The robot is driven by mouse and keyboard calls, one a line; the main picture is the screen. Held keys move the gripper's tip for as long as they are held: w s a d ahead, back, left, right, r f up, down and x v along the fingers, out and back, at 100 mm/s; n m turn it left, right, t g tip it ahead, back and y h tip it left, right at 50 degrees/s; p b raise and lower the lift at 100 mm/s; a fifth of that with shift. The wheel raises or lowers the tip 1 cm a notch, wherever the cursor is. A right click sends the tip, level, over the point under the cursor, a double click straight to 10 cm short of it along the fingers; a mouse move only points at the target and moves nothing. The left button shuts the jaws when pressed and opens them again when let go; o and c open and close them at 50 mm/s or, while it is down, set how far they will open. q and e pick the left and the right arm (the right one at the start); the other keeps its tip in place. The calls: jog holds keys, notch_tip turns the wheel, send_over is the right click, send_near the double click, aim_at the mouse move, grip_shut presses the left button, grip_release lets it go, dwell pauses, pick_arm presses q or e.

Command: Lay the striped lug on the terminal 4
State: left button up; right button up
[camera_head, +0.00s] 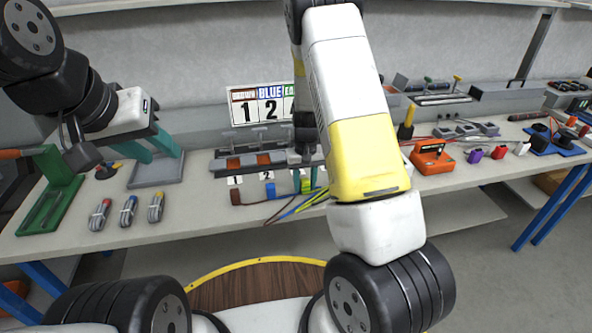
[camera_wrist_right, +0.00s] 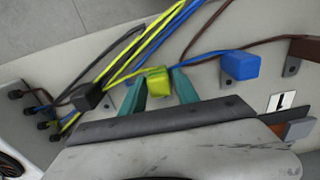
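The striped lug, yellow-green (camera_head: 306,185), is at the front of the terminal block (camera_head: 250,160); the right wrist view shows it too (camera_wrist_right: 158,82). Yellow-green wires run from it. My right gripper (camera_wrist_right: 159,86) has its teal fingers on either side of this lug; whether they press on it I cannot tell. I cannot make out terminal 4. My left gripper (camera_head: 152,148) is open and empty above a grey tray (camera_head: 152,177).
The blue lug (camera_wrist_right: 240,65), brown lug (camera_wrist_right: 305,48) and black lug (camera_wrist_right: 88,97) stand in a row with the striped one. A numbered sign (camera_head: 262,105) stands behind. An orange device (camera_head: 432,157) is at the right; a green holder (camera_head: 48,205) is at the left.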

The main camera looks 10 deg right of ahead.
grip_shut()
